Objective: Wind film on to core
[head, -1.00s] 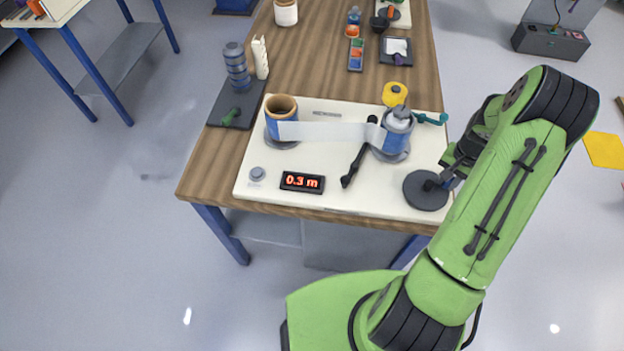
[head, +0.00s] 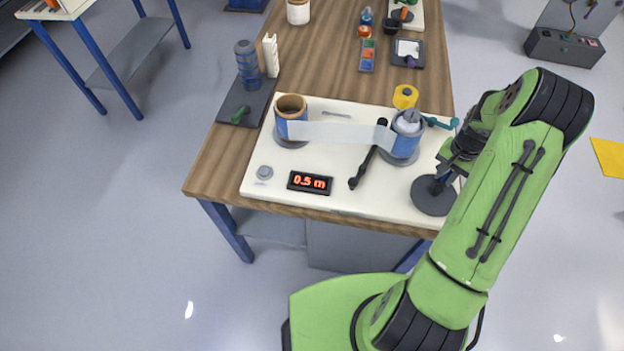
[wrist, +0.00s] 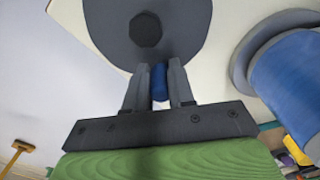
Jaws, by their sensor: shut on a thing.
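My gripper (wrist: 159,92) is shut on a blue crank handle (wrist: 159,80) that stands by the dark grey disc (wrist: 175,45) with a dark hub. In the head view my gripper (head: 446,172) is over the disc (head: 432,200) at the board's right side; the handle is hidden there. A blue roll with a brown core (head: 290,108) stands at left on a grey flange. A blue roller with a grey-white top (head: 407,132) stands at right, also in the wrist view (wrist: 295,75). A pale film strip (head: 340,133) spans between them. The display (head: 310,182) reads 0.5 m.
Other items stand farther back.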

